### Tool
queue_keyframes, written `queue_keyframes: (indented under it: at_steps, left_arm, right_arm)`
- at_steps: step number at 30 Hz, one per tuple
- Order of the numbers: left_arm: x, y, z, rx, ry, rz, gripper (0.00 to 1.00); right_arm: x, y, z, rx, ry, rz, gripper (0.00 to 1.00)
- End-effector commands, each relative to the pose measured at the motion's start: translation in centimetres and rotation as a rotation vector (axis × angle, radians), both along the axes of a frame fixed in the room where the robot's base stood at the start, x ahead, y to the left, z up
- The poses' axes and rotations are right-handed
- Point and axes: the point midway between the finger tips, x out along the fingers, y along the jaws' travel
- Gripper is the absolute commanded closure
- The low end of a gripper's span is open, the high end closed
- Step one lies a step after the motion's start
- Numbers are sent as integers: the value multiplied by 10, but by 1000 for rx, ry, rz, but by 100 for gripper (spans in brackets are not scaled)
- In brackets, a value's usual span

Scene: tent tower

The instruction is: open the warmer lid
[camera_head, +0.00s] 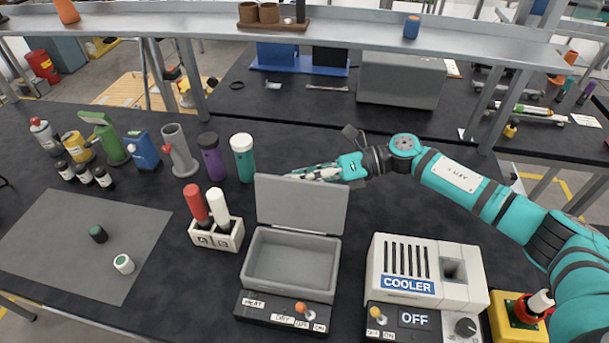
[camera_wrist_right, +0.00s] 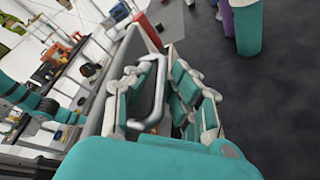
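The warmer (camera_head: 290,262) is a grey open-topped box on the black bench, with a switch panel in front. Its lid (camera_head: 301,205) stands raised, about upright, at the box's back edge, and the inside looks empty. My right gripper (camera_head: 318,172) is behind the lid, near its top edge, partly hidden by it in the head view. The lid shows edge-on there. My left gripper is not in view.
The cooler (camera_head: 425,270), marked OFF, stands right of the warmer. A small rack (camera_head: 217,238) with a red and a white tube stands to the left. A teal-and-white bottle (camera_head: 243,160) and a purple bottle (camera_head: 211,158) stand behind. A grey mat (camera_head: 70,250) lies at the left.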

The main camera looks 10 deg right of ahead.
Motion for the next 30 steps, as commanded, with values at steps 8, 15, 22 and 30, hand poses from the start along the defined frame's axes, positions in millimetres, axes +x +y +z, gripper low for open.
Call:
queue_keyframes:
  at_steps: [8, 15, 22, 30]
  left_arm:
    - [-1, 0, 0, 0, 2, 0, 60]
    - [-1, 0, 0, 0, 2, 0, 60]
    - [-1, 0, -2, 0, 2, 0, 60]
    - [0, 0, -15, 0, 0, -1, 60]
  right_arm:
    - [0, 0, 0, 0, 0, 0, 99]
    - [0, -1, 0, 0, 0, -1, 100]
    - [-1, -1, 0, -6, -15, -1, 100]
    - [-8, 2, 10, -71, -171, -2, 100]
